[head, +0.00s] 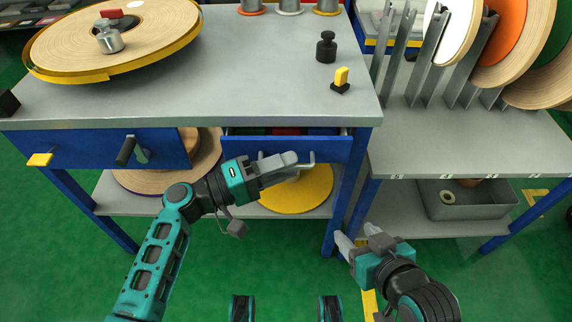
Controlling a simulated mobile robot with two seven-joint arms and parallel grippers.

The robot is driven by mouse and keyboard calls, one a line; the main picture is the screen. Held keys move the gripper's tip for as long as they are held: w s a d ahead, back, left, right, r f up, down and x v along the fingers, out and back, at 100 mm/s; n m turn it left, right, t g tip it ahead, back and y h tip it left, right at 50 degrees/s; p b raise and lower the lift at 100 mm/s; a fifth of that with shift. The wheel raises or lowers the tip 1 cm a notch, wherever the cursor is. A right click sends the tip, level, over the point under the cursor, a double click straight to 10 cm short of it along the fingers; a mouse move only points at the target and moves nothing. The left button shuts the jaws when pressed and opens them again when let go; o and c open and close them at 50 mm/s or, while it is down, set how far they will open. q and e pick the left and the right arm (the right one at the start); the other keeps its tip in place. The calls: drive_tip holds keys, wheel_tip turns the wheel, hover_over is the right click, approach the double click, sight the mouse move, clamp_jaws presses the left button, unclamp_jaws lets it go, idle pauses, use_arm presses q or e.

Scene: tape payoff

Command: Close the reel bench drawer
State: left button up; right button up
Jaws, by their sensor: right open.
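The reel bench (230,95) has a grey top and blue fronts. Its drawer (328,148), right of the middle, is partly open. A strip of its inside shows behind the blue front, with green and red contents. A light metal handle (312,157) shows at the front, partly hidden by my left gripper. My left gripper (297,163) is at the drawer front by the handle; I cannot tell whether it touches it or how far its jaws are apart. My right gripper (355,237) is open and empty, low by the bench's right front leg.
A large reel (60,50) with a weight (109,38) lies on the bench top. A black weight (326,47) and a yellow-topped piece (341,77) stand at right. Reels lie on the shelf below. A side rack (470,140) with upright reels stands right; green floor is clear in front.

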use_arm(q)
drive_tip(key=shift+w+d, duration=0.15)
drive_tip(key=shift+d, duration=0.25)
drive_tip(key=shift+c, duration=0.2)
clamp_jaws()
